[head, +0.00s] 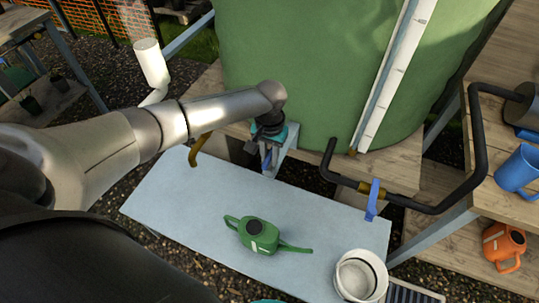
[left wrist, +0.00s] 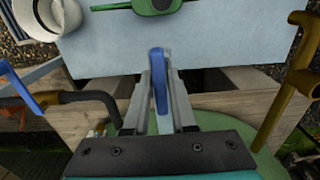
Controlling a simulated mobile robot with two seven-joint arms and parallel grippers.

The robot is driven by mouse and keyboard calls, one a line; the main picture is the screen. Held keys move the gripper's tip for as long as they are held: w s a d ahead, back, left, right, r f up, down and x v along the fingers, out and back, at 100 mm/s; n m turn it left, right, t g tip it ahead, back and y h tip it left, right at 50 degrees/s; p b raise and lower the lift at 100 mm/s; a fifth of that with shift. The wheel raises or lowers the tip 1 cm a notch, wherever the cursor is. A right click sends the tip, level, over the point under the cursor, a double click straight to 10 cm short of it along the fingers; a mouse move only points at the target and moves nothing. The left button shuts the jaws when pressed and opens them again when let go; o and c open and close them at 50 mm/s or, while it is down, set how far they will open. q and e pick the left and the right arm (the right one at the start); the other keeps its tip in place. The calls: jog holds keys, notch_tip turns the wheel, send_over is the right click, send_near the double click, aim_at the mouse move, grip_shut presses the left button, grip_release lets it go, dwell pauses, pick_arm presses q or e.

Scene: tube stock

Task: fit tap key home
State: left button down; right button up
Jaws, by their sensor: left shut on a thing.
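My left gripper (head: 271,163) is shut on a blue key (left wrist: 159,84), seen edge-on between the two grey fingers in the left wrist view. In the head view the key is a small blue strip, mostly hidden by the fingers. It is held near the tank, above the far edge of the pale table (head: 180,200). A brass tap (head: 199,148) hangs to the left of the gripper in the head view. It shows at the right in the left wrist view (left wrist: 287,92), apart from the key. My right gripper is not in view.
A green watering can (head: 258,235) and a white bucket (head: 360,276) stand on the table. A dark pipe (head: 432,207) with a blue lever (head: 372,201) runs right of the green tank (head: 310,70). The table's left part is clear.

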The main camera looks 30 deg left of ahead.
pick_arm(q)
jog(key=shift+f, duration=0.65)
dwell(0.9)
dwell(0.4)
jog(key=c, duration=0.7)
grip_release()
jog(key=shift+o, duration=0.2)
jog(key=shift+r, duration=0.1)
notch_tip(320, 180, up, 15)
jog(key=p, duration=0.4)
jog(key=shift+p, duration=0.35)
